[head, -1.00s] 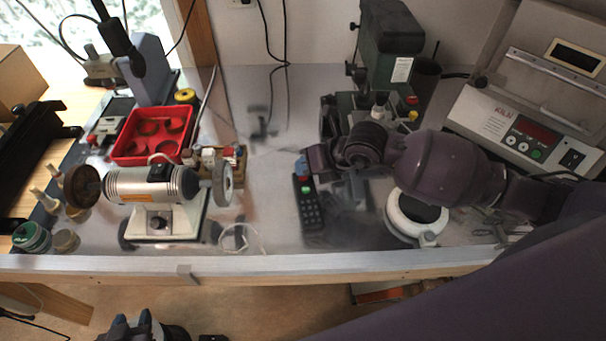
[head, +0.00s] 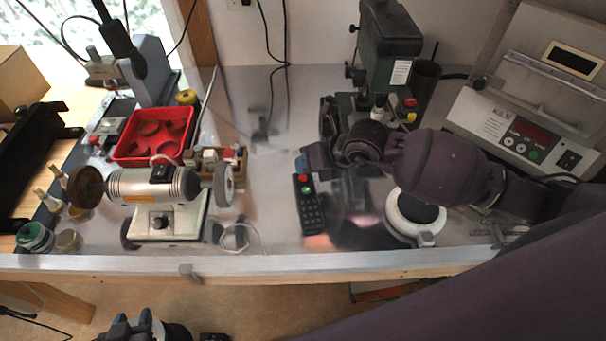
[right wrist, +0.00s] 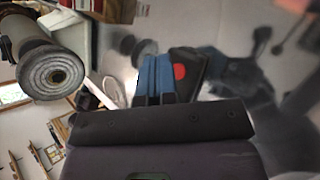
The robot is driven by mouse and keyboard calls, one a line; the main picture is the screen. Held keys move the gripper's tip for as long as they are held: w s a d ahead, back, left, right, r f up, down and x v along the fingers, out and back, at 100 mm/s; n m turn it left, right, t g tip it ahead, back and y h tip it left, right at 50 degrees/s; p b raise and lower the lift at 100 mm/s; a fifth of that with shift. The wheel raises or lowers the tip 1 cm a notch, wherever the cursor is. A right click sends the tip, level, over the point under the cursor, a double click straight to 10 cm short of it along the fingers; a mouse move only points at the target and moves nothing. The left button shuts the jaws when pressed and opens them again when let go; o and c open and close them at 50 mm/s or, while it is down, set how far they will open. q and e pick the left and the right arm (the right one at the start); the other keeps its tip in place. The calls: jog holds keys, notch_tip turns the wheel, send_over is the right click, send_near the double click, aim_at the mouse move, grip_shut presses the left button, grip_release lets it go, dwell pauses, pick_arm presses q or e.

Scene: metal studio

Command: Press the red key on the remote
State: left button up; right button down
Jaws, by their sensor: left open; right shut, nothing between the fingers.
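The black remote (head: 309,212) lies on the metal bench with its long side running away from me. Its red key (head: 305,178) shows near the far end, with a green key just nearer to me. My right gripper (head: 301,164) is shut and empty, its blue fingertips just beyond the far end of the remote. In the right wrist view, the blue fingertips (right wrist: 155,78) appear beside the red key (right wrist: 180,71) on the dark remote (right wrist: 194,64). I cannot tell their height above it. My left gripper (head: 138,324) is open and empty below the bench's front edge.
A bench grinder (head: 155,187) and a red tray (head: 150,150) stand to the left. A white round device with a dark top (head: 415,215) sits right of the remote. A green machine (head: 388,45) stands behind my right arm. Bare bench lies left of the remote.

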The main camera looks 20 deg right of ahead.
aim_at(305, 176)
jog(key=shift+r, duration=0.15)
notch_tip(305, 176, up, 3)
jog(key=p, duration=0.2)
jog(key=shift+r+p, duration=0.1)
jog(key=shift+p, duration=0.3)
notch_tip(305, 176, up, 3)
jog(key=shift+f+p, duration=0.2)
jog(key=shift+p, duration=0.45)
dwell(0.8)
